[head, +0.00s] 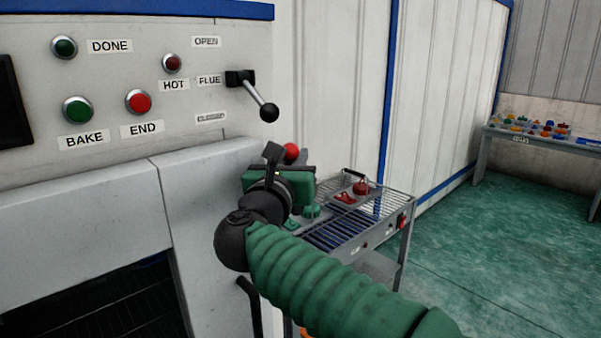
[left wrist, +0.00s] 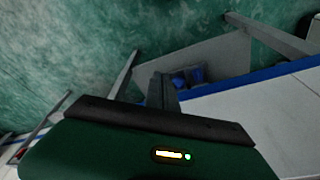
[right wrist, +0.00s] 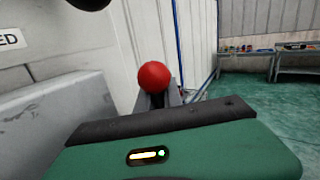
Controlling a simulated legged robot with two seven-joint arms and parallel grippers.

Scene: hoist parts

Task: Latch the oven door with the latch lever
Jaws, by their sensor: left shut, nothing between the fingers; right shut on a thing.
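The latch lever shows mainly as a red ball knob (head: 291,151) at the right edge of the oven front. My right gripper (head: 279,156) is shut on the lever, at or just below the knob. In the right wrist view the red knob (right wrist: 154,76) stands just above the fingertips, and the lever's shaft is hidden. The oven front (head: 80,225) is pale grey around a dark opening; whether the door is fully closed is hard to tell. My left gripper (left wrist: 162,90) is shut and empty in its wrist view, away from the lever, and does not show in the head view.
A flue lever with a black knob (head: 269,112) sits just above my right gripper. Oven buttons (head: 138,102) line the panel at left. A wire-top cart (head: 345,235) with red and green parts stands behind the gripper. A far table (head: 540,135) holds small parts.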

